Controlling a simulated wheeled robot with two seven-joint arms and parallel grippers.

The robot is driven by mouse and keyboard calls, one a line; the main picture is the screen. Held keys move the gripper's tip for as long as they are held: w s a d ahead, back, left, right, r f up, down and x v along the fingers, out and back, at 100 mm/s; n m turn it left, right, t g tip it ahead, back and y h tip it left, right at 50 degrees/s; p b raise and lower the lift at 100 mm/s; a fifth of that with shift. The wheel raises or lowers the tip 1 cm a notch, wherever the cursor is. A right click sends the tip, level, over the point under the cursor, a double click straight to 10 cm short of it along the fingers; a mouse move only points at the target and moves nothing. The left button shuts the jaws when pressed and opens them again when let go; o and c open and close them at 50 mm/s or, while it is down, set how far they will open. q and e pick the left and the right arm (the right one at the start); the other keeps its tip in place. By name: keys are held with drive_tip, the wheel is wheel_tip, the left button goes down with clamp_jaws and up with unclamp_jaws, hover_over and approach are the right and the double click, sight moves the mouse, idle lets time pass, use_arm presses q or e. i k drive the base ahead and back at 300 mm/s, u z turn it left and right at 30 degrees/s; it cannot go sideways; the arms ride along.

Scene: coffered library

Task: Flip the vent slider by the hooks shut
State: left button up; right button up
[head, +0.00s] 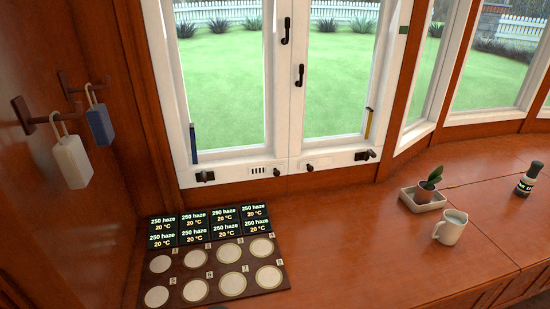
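A small slotted vent (258,170) sits in the bottom rail of the left window sash. A dark knob (277,172) is just right of its slots. Its slots show as dark lines; I cannot tell the slider's position for sure. Two wall hooks are on the left wooden wall: the nearer hook (45,119) carries a white tag (72,162), the farther hook (72,88) a blue tag (100,125). A dark latch (204,176) is at the sash's lower left corner. Neither of my grippers is in view.
A board (213,262) with several round pads and small displays lies on the wooden counter below the window. The counter's middle (350,230) is clear.

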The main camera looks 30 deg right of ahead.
sight(276, 170)
drive_tip(key=z, duration=0.95)
drive_tip(key=k, duration=0.5)
drive_tip(key=z, duration=1.05)
drive_tip(key=i, duration=0.85)
drive_tip(key=u, duration=1.65)
